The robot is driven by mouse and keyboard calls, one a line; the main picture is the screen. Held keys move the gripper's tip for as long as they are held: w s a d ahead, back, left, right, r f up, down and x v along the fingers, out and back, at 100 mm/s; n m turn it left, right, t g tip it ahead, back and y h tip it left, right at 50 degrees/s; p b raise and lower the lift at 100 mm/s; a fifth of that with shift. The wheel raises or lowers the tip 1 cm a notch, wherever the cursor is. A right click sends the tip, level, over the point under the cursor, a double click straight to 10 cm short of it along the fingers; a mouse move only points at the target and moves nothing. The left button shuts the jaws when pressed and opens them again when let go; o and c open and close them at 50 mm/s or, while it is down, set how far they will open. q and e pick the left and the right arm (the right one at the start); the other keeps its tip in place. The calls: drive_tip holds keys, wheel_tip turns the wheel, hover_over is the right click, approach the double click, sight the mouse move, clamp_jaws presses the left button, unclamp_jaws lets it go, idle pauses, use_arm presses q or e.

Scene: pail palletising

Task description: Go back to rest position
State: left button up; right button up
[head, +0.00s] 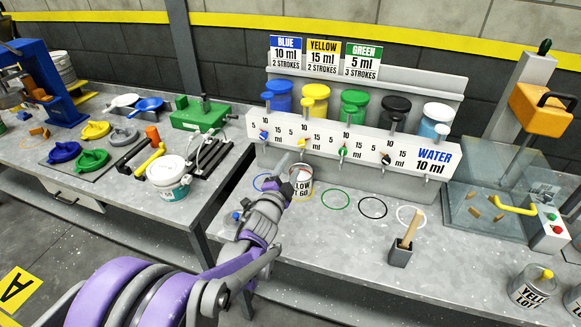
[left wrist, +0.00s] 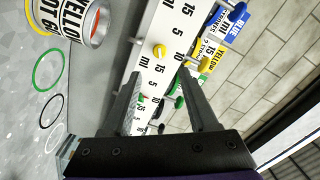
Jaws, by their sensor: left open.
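My left gripper (head: 291,172) is open and reaches up in front of the dispenser panel (head: 352,150). In the left wrist view, the two fingers of the gripper (left wrist: 160,72) stand apart with nothing between them, facing the panel. An open can with a yellow-lot label (head: 302,188) stands on the bench below the yellow dispenser, close beside the gripper and partly hidden by it. The can also shows in the left wrist view (left wrist: 88,22), outside the fingers, with orange-red inside its rim. My right gripper is not in view.
Empty coloured rings, including a green ring (head: 335,199), lie right of the can. A clear-walled box (head: 485,212) is at the right. A white pail (head: 168,178) stands on the left bench.

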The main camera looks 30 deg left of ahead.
use_arm(q)
drive_tip(key=s+d+f+n+g+h+p, duration=0.1)
drive_tip(key=s+d+f+n+g, duration=0.1)
drive_tip(key=s+d, duration=0.4)
drive_tip(key=s+d+f+n+g+h+p, duration=0.1)
drive_tip(key=s+d+f+n+g, duration=0.2)
drive_tip(key=s, duration=0.9)
drive_tip(key=s+d+f+n+g+h+p, duration=0.1)
drive_tip(key=s+d+f+n+g+h, duration=0.1)
drive_tip(key=s+d+n+g, duration=0.2)
drive_tip(key=s+d+g, duration=0.3)
drive_tip(key=s+d, duration=0.2)
drive_tip(key=s, duration=0.1)
drive_tip(key=shift+f+p, duration=0.4)
